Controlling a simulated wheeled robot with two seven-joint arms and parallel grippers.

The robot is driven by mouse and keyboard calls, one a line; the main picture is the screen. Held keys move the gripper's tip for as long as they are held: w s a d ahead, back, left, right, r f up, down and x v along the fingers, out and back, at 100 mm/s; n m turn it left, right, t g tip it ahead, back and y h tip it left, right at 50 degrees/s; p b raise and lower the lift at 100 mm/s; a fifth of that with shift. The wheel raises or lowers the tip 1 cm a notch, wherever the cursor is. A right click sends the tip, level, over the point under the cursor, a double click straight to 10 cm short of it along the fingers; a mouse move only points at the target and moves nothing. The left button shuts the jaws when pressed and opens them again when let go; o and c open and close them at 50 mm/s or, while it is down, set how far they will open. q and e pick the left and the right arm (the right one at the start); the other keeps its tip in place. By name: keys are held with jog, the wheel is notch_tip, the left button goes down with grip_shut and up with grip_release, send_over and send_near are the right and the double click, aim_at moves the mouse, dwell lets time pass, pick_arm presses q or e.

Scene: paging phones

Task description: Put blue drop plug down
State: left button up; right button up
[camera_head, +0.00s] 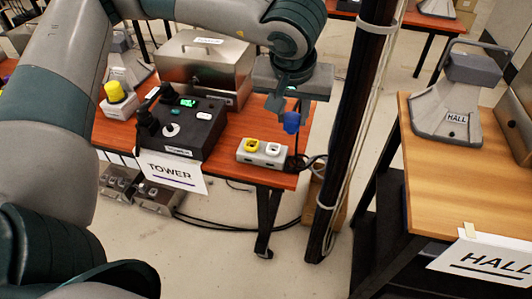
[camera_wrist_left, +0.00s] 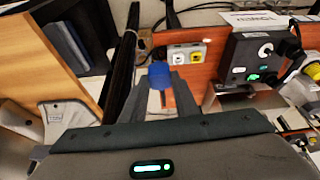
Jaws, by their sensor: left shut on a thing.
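The blue drop plug (camera_head: 291,122) is held between the fingers of my left gripper (camera_head: 290,108), above the right end of the red TOWER table (camera_head: 225,165). In the left wrist view the blue plug (camera_wrist_left: 159,75) sits between the fingertips. My left gripper is shut on it. A grey socket block (camera_head: 262,152) with a yellow socket and a white socket lies on the table, to the left of the plug and below it; it also shows in the left wrist view (camera_wrist_left: 187,55). My right gripper is not in view.
A black phone console (camera_head: 190,125), a steel box (camera_head: 205,65) and a yellow knob (camera_head: 115,91) stand on the TOWER table. A dark post (camera_head: 350,130) with cables rises just right of the gripper. The wooden HALL table (camera_head: 450,190) is further right.

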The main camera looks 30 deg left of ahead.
pick_arm(q)
jog(key=shift+d, duration=0.35)
jog(key=shift+a, duration=0.1)
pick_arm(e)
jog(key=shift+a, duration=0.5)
pick_arm(q)
jog(key=shift+f, duration=0.1)
